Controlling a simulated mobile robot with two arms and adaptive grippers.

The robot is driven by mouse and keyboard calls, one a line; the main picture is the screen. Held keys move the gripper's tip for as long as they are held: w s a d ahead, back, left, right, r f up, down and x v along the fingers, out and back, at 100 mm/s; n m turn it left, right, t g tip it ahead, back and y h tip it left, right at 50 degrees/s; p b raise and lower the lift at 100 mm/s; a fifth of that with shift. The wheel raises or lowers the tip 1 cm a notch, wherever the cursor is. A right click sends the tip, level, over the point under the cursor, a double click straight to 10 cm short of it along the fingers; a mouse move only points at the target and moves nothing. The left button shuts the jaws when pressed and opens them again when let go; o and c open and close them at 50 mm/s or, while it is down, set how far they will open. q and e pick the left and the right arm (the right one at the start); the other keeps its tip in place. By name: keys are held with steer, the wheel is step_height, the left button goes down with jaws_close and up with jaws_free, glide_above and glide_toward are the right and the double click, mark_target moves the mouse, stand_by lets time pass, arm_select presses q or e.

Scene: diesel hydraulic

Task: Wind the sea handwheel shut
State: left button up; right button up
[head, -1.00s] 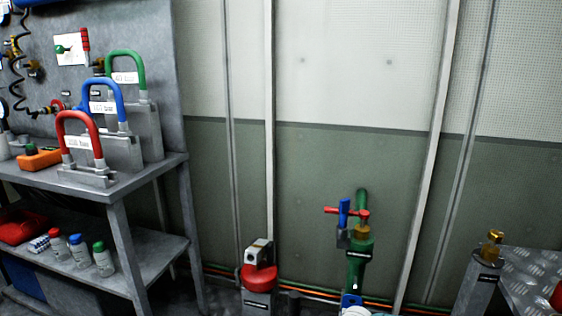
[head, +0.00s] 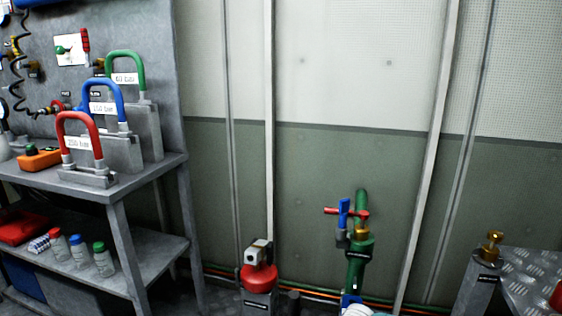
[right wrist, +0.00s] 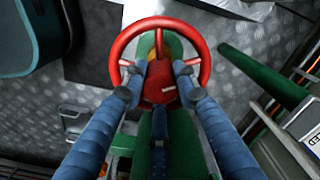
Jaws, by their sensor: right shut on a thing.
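A red handwheel (right wrist: 119,47) with spokes and a red hub shows in the right wrist view, on a green valve body. The hub carries a small label too small to read. My right gripper (right wrist: 160,88) has its two blue-grey fingers on either side of the hub, their tips inside the rim, shut on the wheel. The fingers hide the lower part of the rim. In the head view, a green pipe fitting (head: 357,254) with a red handle and a blue lever stands against the wall; I cannot tell whether it belongs to this wheel. My left gripper is in neither view.
A grey bench (head: 155,170) at left holds padlock-shaped stands, with bottles on its lower shelf. A red-topped unit (head: 259,278) stands on the floor by the wall. A brass fitting (head: 492,246) sits at right. A green pipe (right wrist: 262,80) runs right of the wheel.

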steer(key=m, duration=0.7)
steer(key=shift+s+d+f, duration=0.1)
steer(key=shift+s+f, duration=0.05)
steer(key=shift+f, duration=0.25)
steer(key=o, duration=1)
steer(key=shift+f, duration=0.1)
